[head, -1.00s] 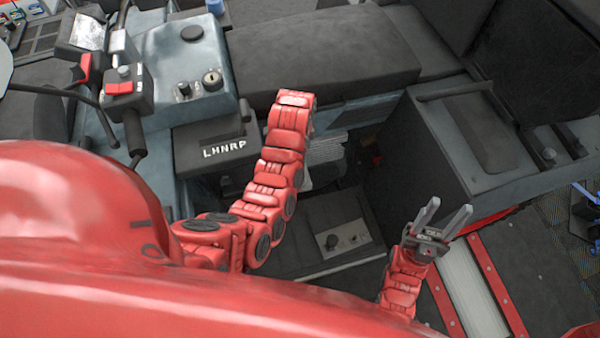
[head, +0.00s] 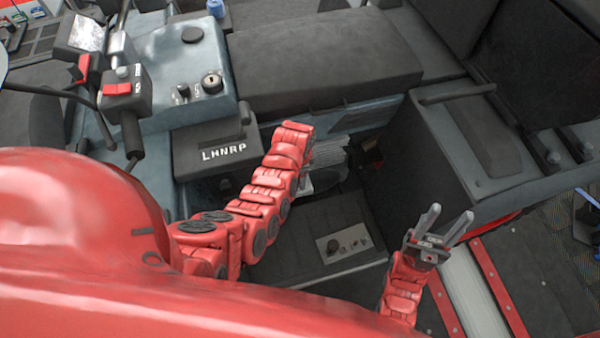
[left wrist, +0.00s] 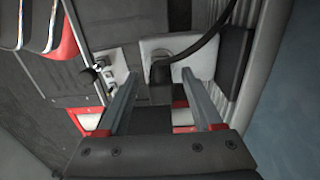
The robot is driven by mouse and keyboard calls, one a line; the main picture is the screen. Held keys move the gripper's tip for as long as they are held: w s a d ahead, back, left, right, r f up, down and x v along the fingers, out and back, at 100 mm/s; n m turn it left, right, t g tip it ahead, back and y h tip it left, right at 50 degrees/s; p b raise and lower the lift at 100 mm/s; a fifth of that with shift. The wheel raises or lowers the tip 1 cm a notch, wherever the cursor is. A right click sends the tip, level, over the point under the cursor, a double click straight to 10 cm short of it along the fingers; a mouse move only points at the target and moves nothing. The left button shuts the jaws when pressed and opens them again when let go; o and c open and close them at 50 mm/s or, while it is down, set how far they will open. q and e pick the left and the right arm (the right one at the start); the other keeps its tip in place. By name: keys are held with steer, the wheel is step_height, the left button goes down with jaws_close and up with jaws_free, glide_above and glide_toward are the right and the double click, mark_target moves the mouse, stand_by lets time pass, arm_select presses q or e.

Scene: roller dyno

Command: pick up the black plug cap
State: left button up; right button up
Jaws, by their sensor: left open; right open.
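I cannot tell for certain which part is the black plug cap. In the left wrist view, a black plug-like piece (left wrist: 160,72) with a thick black cable sits at a pale plate, beyond and between my open fingers. My left gripper (left wrist: 161,85) is open, with nothing held between its fingers. A round black cap (head: 192,34) also shows on the blue-grey console. My right gripper (head: 452,212) is open and empty at the lower right.
A black seat (head: 325,55) and a grey box (head: 480,150) border the footwell. A control panel with a black knob (head: 333,246) lies below the left arm. A lever box marked LHNRP (head: 212,165) stands left of the arm. A key switch (head: 212,82) is on the console.

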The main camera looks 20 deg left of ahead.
arm_select(q)
steer(key=shift+f, duration=0.2)
steer(key=shift+w, duration=0.1)
steer(key=shift+c, duration=0.3)
jaws_close()
steer(key=shift+r, duration=0.1)
